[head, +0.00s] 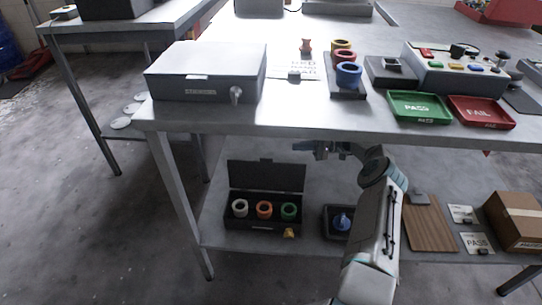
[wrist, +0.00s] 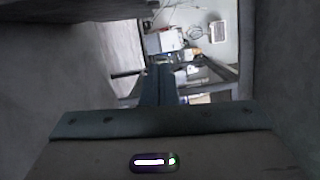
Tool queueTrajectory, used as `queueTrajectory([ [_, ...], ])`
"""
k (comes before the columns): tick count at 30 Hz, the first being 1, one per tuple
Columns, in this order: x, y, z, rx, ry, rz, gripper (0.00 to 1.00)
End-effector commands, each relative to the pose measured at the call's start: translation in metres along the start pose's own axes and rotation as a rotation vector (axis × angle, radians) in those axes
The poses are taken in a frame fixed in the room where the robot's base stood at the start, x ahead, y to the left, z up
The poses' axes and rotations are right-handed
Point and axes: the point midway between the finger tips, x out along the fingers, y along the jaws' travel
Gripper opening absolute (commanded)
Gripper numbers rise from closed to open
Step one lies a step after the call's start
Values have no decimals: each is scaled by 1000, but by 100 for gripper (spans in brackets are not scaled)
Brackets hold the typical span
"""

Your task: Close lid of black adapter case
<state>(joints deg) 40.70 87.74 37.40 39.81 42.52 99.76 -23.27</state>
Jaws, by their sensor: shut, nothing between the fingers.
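The black adapter case (head: 265,223) stands on the lower shelf under the workbench. Its lid (head: 266,176) is open and stands about upright at the back. A white ring (head: 240,207), an orange ring (head: 264,209) and a green ring (head: 289,210) sit inside. My gripper (head: 300,146) is shut and empty, pointing left just below the bench top's front edge. It is above and to the right of the open lid and looks apart from it. In the wrist view the shut fingers (wrist: 158,85) show dark in the middle; I cannot make out the case there.
The bench top's front edge (head: 330,126) is close above my gripper. A dark tray with a blue piece (head: 342,221) stands right of the case. A brown board (head: 430,222) and a cardboard box (head: 515,220) lie farther right. A table leg (head: 180,200) stands left.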

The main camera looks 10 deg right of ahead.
Motion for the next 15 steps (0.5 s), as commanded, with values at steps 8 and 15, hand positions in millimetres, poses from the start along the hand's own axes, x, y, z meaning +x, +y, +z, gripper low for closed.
queueTrajectory([
  [8,43,0,1,2,-6,1,0],
  [15,94,2,1,3,-7,0,0],
])
